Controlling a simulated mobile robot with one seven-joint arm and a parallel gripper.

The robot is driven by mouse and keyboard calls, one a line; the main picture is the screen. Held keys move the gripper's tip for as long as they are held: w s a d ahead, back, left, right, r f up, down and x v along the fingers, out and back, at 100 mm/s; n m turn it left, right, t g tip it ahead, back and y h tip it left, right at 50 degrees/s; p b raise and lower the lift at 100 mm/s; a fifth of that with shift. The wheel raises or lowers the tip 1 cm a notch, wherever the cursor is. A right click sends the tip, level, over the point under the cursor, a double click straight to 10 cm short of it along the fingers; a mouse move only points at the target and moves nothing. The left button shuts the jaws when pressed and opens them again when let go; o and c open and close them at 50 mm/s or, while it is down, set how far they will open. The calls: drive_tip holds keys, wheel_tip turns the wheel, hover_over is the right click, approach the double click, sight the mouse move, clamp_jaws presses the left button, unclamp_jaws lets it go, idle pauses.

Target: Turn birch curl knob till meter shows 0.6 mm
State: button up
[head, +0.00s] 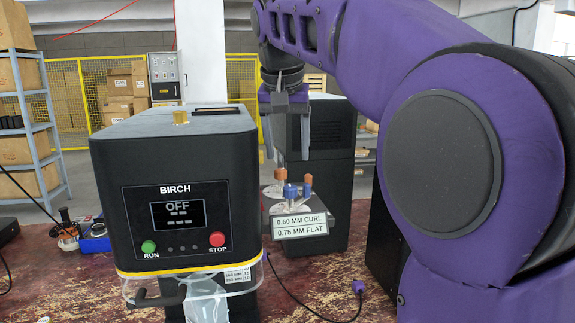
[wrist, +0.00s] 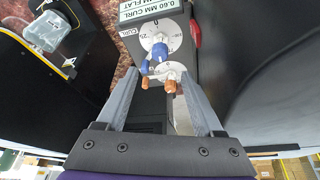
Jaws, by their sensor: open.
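The BIRCH machine (head: 178,190) stands in the head view; its display (head: 178,213) reads OFF above dashes. To its right is a small unit with a plate (head: 299,226) reading 0.60 MM CURL and 0.75 MM FLAT. Blue and orange knob parts stand on its top; one blue knob (head: 290,192) is near the plate. In the wrist view, the blue knob (wrist: 159,51) sits on a white dial labelled CURL (wrist: 130,32). Orange parts (wrist: 170,86) sit on a nearer dial. My gripper (wrist: 157,76) is open and empty above the knobs, apart from the blue knob. Dial settings are too small to read surely.
The machine has a green RUN button (head: 148,247) and a red STOP button (head: 217,239). A dark cabinet (head: 328,150) stands behind the knob unit. A black cable lies on the worn red surface (head: 345,275). Shelving with boxes (head: 25,130) is at the left.

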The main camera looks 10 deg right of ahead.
drive_tip(key=p+v, duration=0.1)
drive_tip(key=v, duration=0.7)
drive_tip(key=shift+p, duration=0.35)
drive_tip(key=shift+w, duration=0.1)
